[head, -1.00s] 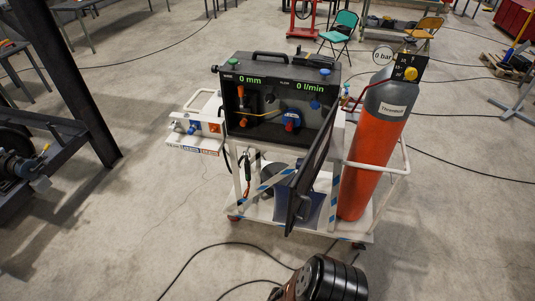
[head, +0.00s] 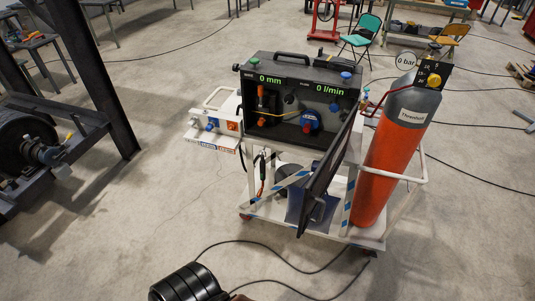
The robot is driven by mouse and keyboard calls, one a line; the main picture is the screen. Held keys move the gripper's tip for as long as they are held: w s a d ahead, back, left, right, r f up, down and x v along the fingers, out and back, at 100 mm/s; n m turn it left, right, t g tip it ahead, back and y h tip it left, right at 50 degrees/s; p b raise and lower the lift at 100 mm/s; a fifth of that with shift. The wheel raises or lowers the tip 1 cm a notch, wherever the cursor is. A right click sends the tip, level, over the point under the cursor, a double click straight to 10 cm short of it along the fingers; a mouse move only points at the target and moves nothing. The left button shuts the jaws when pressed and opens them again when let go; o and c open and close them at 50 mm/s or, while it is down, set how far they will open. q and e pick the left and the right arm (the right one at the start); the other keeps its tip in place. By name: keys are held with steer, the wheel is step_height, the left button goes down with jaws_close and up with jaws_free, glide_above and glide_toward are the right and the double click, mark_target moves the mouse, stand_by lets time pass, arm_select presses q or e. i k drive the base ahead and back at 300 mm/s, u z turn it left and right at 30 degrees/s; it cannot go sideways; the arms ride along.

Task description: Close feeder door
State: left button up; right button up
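The feeder (head: 260,57) is a black box on a white wheeled cart. Its front is open and shows an orange part, a yellow hose and a blue-and-red knob inside. The feeder door (head: 325,166) is a dark panel at the right side of the opening. It stands open, swung out toward me and seen nearly edge-on, with a handle near its lower end. Neither gripper is in view.
An orange gas cylinder (head: 391,160) with a grey top stands close to the right of the door. A white unit (head: 214,124) is on the cart's left. Black cables (head: 262,243) lie on the floor in front. A dark steel frame (head: 88,80) stands at the left.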

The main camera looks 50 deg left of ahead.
mark_target(315, 189)
steer(key=u, duration=1.05)
steer(key=k, duration=0.25)
steer(key=z, duration=0.5)
steer(key=i, duration=0.35)
steer(key=u, duration=1)
